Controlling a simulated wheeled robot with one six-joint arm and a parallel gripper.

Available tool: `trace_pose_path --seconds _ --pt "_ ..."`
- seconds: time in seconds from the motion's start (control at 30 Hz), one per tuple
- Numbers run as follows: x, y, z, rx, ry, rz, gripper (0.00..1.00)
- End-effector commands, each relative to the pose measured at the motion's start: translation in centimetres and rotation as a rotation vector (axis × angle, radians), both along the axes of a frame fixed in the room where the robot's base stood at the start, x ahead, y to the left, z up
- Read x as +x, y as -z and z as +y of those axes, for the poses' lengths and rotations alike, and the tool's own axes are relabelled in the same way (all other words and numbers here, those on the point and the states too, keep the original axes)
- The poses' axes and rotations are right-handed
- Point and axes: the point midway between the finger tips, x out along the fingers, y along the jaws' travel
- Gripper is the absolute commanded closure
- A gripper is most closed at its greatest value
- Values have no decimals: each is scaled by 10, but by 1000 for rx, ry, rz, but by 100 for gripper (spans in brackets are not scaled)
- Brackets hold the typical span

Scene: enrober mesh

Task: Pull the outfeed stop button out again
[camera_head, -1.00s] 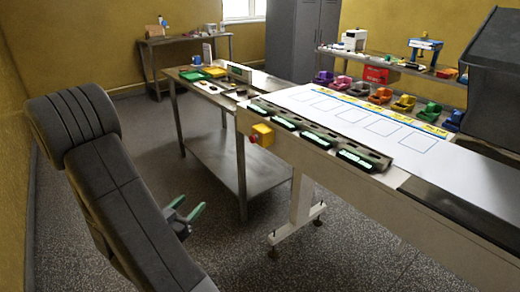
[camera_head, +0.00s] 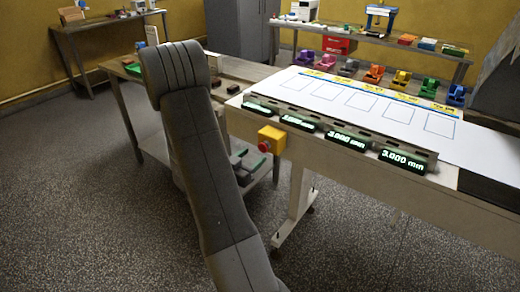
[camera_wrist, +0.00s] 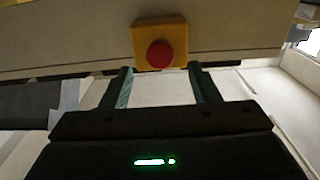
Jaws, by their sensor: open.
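The outfeed stop button is a red round knob (camera_head: 264,146) on a yellow box (camera_head: 273,137) on the side of the conveyor frame. In the wrist view the red knob (camera_wrist: 160,54) faces me on its yellow box (camera_wrist: 142,40), slightly above and between my fingertips. My gripper (camera_wrist: 160,70) is open and empty, with one dark green finger to each side of the knob's line; the fingertips appear short of the knob. In the head view my gripper (camera_head: 257,160) is just below the box, partly hidden by my arm. I cannot tell whether the knob is pressed in.
The conveyor (camera_head: 330,165) carries a white sheet (camera_head: 375,108) with several outlined squares. Several green-lit displays (camera_head: 346,141) line its near edge, above the button box. A conveyor leg (camera_head: 294,205) stands below. The speckled floor (camera_head: 370,250) in front is clear.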

Motion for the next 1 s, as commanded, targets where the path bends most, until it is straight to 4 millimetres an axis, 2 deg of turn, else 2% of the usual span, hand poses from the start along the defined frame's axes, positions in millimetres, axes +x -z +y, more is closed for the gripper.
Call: trace_pose_path --seconds 0.1,0.3,0.67,0.77,0.97,1.0 --pt "18 -1 -14 1 5 -1 45" --pt "36 0 -26 0 1 0 45" --pt "41 0 -30 0 0 0 45" --pt "41 0 -30 0 0 0 60" --pt "41 0 -29 0 0 0 100" --pt "41 0 -29 1 0 -1 100"
